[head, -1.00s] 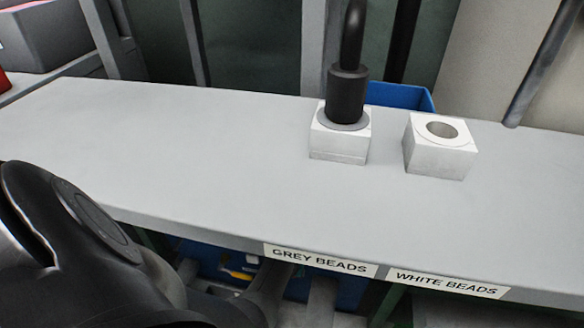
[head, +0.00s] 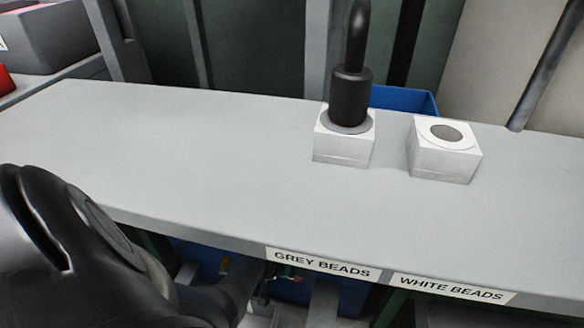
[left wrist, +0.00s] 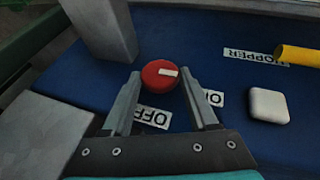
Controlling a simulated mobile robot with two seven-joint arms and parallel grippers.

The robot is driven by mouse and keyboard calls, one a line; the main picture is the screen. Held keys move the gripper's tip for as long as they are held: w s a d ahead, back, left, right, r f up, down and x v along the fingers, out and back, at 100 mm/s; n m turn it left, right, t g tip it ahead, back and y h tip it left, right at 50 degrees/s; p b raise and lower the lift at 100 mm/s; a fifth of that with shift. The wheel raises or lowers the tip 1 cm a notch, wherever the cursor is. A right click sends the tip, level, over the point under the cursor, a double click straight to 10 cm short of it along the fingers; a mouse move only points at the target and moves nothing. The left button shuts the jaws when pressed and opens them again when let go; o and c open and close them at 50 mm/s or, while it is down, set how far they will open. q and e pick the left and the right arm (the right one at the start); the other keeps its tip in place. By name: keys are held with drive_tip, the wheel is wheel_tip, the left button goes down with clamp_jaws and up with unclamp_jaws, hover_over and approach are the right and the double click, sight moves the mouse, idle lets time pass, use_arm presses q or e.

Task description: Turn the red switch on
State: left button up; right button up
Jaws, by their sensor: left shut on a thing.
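The round red switch (left wrist: 158,75) shows in the left wrist view, set on a blue surface. Its white pointer mark lies toward the right side of the knob. My left gripper (left wrist: 161,86) has a finger on either side of the switch and is shut on it. An "OFF" label (left wrist: 152,116) lies below the switch in the picture. An "ON" label (left wrist: 215,97) lies to its right, partly hidden by the right finger. In the head view, neither the switch nor either gripper shows; part of my arm is at lower left.
A yellow tube (left wrist: 298,56), a "HOPPER" label (left wrist: 245,56) and a white rounded block (left wrist: 268,105) lie right of the switch. A grey post (left wrist: 102,28) stands at upper left. The grey shelf (head: 200,150) holds two white blocks, one with a black cylinder (head: 350,97) in it.

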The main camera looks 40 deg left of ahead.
use_arm(q)
drive_tip(key=shift+s, duration=0.1)
drive_tip(key=o, duration=1.3)
drive_tip(key=shift+o, duration=0.2)
drive_tip(key=shift+r, duration=0.15)
